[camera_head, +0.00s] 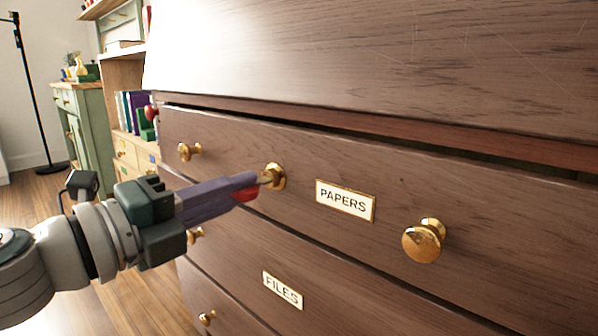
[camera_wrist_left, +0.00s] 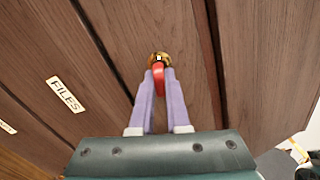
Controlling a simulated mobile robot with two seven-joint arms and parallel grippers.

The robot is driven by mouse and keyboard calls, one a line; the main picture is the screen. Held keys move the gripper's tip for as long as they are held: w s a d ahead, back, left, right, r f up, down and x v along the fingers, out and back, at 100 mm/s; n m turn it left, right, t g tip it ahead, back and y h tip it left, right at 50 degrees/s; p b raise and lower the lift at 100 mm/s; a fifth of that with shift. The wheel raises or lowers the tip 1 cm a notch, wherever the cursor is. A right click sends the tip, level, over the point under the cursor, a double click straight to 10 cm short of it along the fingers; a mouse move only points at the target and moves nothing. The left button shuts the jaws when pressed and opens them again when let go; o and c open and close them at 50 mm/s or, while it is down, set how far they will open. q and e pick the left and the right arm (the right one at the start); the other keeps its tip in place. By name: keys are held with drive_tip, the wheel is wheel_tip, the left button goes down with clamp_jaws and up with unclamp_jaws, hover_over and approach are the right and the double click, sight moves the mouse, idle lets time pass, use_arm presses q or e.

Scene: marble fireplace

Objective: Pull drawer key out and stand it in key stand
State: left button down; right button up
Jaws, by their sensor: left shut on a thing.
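The drawer key has a red head (camera_head: 246,193) and a short metal shaft that meets the round brass lock (camera_head: 276,175) on the PAPERS drawer. I cannot tell how deep the shaft sits. My left gripper (camera_head: 240,188), with long purple fingers, is shut on the red head, in front of the drawer face. In the left wrist view the key's red head (camera_wrist_left: 158,80) shows between the fingertips (camera_wrist_left: 159,73), with the brass lock (camera_wrist_left: 160,57) just beyond. I cannot make out a key stand in either view. My right gripper is not in view.
The PAPERS drawer (camera_head: 390,195) has brass knobs (camera_head: 424,241) on both sides of the lock. A FILES drawer (camera_head: 330,295) lies below. Shelves with books (camera_head: 130,108) and a green cabinet (camera_head: 92,130) stand at the back left. Wooden floor shows at the left.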

use_arm(q)
drive_tip(key=shift+s+a+r, duration=0.1)
drive_tip(key=shift+a+r, duration=0.05)
drive_tip(key=shift+r, duration=0.05)
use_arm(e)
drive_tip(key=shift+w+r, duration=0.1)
use_arm(q)
drive_tip(key=shift+s+a+f, duration=0.2)
drive_tip(key=shift+s+a, duration=0.1)
drive_tip(key=shift+s, duration=0.1)
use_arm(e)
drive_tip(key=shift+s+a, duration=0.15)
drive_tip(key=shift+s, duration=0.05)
use_arm(q)
drive_tip(key=shift+s+a, duration=0.1)
drive_tip(key=shift+s, duration=0.05)
drive_tip(key=p+v, duration=0.1)
drive_tip(key=v, duration=0.5)
drive_tip(key=shift+s+a, duration=0.25)
drive_tip(key=shift+s, duration=0.05)
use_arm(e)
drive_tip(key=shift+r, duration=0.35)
use_arm(q)
drive_tip(key=shift+r, duration=0.1)
